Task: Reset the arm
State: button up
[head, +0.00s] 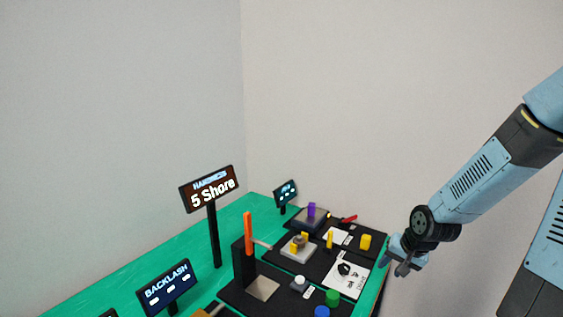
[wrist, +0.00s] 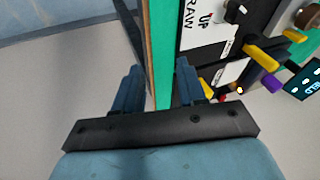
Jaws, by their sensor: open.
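My arm reaches in from the right in the head view. My gripper (head: 397,266) hangs at the right edge of the green table (head: 110,265). In the wrist view my gripper (wrist: 157,75) has its two blue fingers apart, with nothing between them but the table edge and floor behind. The fingers appear clear of the objects on the table.
Black boards on the table hold a yellow cylinder (head: 365,241), an orange upright bar (head: 248,234), a green cylinder (head: 332,297) and a white card (head: 345,275). A tall sign (head: 209,190) and a BACKLASH sign (head: 167,287) stand left. Space above the table is free.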

jog(key=s+a+r+n, duration=0.1)
jog(key=s+a+r, duration=0.1)
jog(key=s+r, duration=0.4)
jog(key=s+a+r+n+h, duration=0.1)
jog(key=s+r, duration=0.5)
jog(key=r, duration=0.6)
jog(key=s+a+r+n+t, duration=0.1)
jog(key=s+a+r+n, duration=0.2)
jog(key=s+r, duration=0.3)
jog(key=shift+s+a+r+h, duration=0.2)
jog(key=shift+a+r+h, duration=0.3)
jog(key=shift+r, duration=1.2)
